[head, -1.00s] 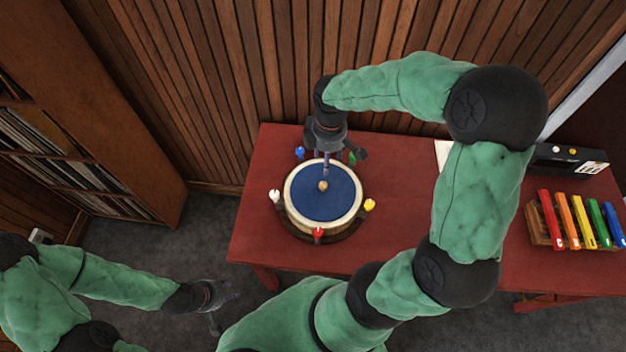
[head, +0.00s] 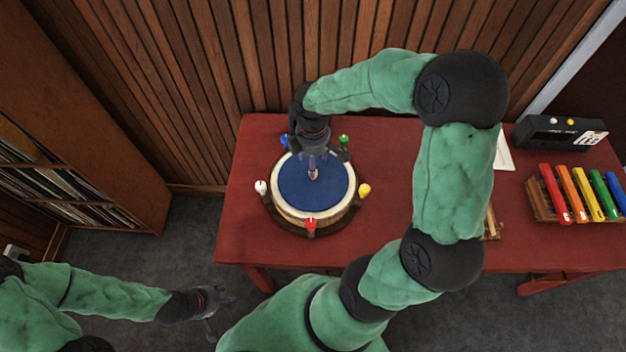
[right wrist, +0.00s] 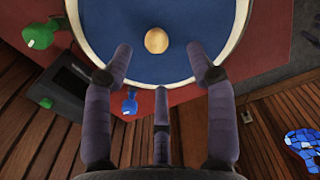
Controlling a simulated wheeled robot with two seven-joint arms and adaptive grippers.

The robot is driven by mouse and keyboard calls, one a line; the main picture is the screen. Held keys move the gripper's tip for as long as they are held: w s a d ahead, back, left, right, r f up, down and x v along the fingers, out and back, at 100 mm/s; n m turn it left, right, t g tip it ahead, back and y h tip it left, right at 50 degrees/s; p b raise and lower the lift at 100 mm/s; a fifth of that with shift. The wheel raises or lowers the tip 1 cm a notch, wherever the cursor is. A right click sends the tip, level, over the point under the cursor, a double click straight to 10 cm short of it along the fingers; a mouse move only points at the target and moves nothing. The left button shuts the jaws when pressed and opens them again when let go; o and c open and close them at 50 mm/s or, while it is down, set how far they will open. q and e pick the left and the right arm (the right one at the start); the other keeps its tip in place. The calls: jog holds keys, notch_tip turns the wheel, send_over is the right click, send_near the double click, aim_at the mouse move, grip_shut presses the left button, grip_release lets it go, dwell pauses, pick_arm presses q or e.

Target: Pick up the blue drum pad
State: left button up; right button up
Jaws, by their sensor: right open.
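The blue drum pad (head: 300,188) is a round blue disc with a cream rim and a small wooden knob (head: 314,174) in its middle. It sits on a dark round base on the red table (head: 390,245). My right gripper (head: 314,168) is open above the pad, its fingers pointing down toward the knob. In the right wrist view the open fingers (right wrist: 160,60) are spread over the blue surface (right wrist: 150,20), with the knob (right wrist: 157,40) just beyond the tips and no finger visibly closed on it. My left gripper (head: 213,308) looks open and empty, low beside the table.
White (head: 261,187), red (head: 311,225), yellow (head: 364,190), green (head: 344,141) and blue (head: 284,140) pegs ring the pad. A colored xylophone (head: 560,215) and black box (head: 558,134) stand on the right. A slatted wall (head: 200,90) rises behind, a bookshelf (head: 70,130) left.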

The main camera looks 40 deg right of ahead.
aim_at(329, 186)
notch_tip(329, 186, down, 8)
jog(key=shift+w+d+r+b, duration=0.15)
jog(key=shift+r+b, duration=0.1)
jog(key=shift+b, duration=0.8)
grip_shut()
